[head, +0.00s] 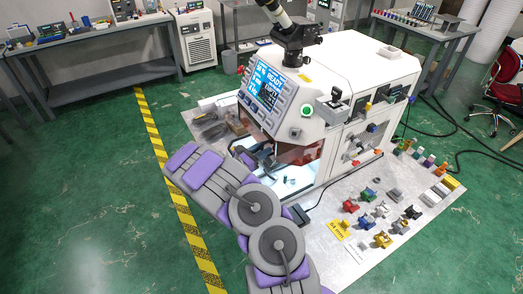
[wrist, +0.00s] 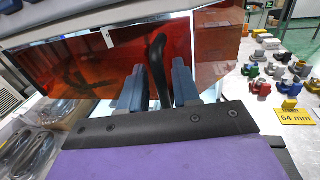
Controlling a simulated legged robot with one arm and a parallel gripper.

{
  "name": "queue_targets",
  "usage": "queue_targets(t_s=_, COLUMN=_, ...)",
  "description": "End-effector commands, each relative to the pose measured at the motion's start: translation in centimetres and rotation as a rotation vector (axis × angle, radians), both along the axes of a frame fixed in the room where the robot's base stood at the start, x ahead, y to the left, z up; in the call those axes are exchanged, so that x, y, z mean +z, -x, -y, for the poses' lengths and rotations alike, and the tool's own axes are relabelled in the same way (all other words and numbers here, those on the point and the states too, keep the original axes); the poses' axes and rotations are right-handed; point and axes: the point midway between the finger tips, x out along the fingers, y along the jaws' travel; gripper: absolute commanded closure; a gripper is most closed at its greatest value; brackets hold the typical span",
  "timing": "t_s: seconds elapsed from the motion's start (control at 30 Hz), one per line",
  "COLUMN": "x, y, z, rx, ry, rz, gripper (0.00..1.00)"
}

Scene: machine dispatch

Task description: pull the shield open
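The shield (wrist: 85,62) is an orange see-through panel across the front of the white machine (head: 345,75). It looks shut in the wrist view. Its black curved handle (wrist: 157,65) stands upright near the shield's right end. My gripper (wrist: 158,80) has its two blue-grey fingers apart, one on each side of the handle. Narrow gaps seem to show beside the handle, so the fingers look open around it. In the head view my gripper (head: 266,157) is at the machine's lit front opening, partly hidden by my purple and grey arm.
A control screen (head: 267,85) sits above the front. Several coloured parts (head: 378,212) and a yellow 64 mm label (wrist: 294,116) lie on the floor plate to the right. Bagged items (wrist: 25,150) lie to the left. Green floor left of the yellow-black strip is clear.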

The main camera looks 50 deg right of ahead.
Motion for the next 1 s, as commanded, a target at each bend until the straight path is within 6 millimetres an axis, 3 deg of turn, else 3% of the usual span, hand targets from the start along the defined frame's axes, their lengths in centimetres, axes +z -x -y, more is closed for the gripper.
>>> queue_targets(t_s=0.07, x=-0.01, y=0.01, z=-0.01, rx=0.0, ry=0.0, rz=0.0, gripper=0.68)
queue_targets(t_s=0.4, x=0.02, y=-0.03, z=-0.11, rx=0.0, ry=0.001, rz=0.0, gripper=1.0)
queue_targets(t_s=1.0, x=0.08, y=-0.01, z=-0.52, rx=-0.01, ry=0.0, rz=0.001, gripper=1.0)
